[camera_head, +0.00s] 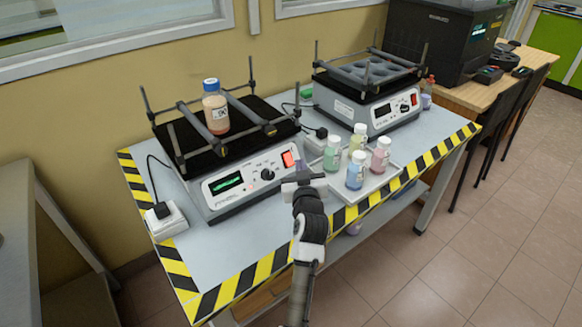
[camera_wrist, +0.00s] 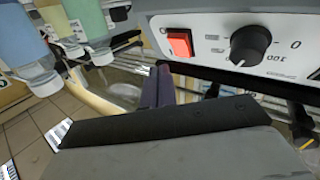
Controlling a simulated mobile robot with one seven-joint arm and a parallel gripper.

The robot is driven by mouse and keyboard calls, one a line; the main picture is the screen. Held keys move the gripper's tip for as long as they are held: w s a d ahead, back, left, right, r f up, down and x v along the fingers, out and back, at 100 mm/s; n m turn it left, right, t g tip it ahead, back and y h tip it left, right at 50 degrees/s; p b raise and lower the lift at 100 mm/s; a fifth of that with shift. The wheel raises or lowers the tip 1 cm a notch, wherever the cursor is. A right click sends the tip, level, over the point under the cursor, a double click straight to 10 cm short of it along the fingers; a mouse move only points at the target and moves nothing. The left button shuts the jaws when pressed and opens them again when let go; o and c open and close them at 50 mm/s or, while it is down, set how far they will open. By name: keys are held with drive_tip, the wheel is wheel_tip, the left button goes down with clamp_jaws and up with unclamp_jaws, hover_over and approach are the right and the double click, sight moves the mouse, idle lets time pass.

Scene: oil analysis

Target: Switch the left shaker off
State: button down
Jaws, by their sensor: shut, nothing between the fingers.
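The left shaker (camera_head: 236,192) stands on the table with its green display (camera_head: 227,183) lit. Its red rocker switch (camera_head: 288,159) is at the right end of the front panel, beside a black knob (camera_head: 267,174). A bottle with orange-brown liquid (camera_head: 215,108) stands on its black platform. My gripper (camera_head: 297,168) is shut and empty, close in front of the switch. In the wrist view, the panel appears upside down, with the red switch (camera_wrist: 180,43) just above my shut purple fingers (camera_wrist: 158,85). I cannot tell whether they touch it.
A tray (camera_head: 350,214) with several coloured bottles sits right of my gripper. A second shaker (camera_head: 385,112) stands further right. A white power box (camera_head: 166,221) lies at the left. The table edge has yellow-black tape (camera_head: 250,276).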

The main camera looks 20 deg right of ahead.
drive_tip(key=shift+w+a+f, duration=0.3)
drive_tip(key=shift+w+f, duration=0.25)
drive_tip(key=shift+w, duration=0.2)
drive_tip(key=shift+b, duration=0.3)
idle(1.3)
drive_tip(key=shift+w+a+f, duration=0.1)
drive_tip(key=shift+w+f, duration=0.15)
drive_tip(key=shift+w, duration=0.05)
drive_tip(key=shift+w+a+f+b, duration=0.1)
drive_tip(key=shift+w+f+b, duration=0.05)
drive_tip(key=shift+w+b, duration=0.15)
idle(0.7)
drive_tip(key=shift+s, duration=0.1)
drive_tip(key=shift+s+d+r, duration=0.25)
drive_tip(key=shift+s+r, duration=0.1)
drive_tip(key=shift+s, duration=0.2)
drive_tip(key=shift+s+d+r+p, duration=0.3)
drive_tip(key=shift+s+r, duration=0.2)
drive_tip(key=shift+s, duration=0.15)
drive_tip(key=shift+s+d+r+p, duration=0.15)
drive_tip(key=shift+s+r+p, duration=0.15)
drive_tip(key=shift+s+r, duration=0.25)
drive_tip(key=shift+s+d+r+p, duration=0.3)
drive_tip(key=shift+s+r, duration=0.1)
drive_tip(key=shift+s, duration=0.35)
drive_tip(key=shift+a, duration=0.1)
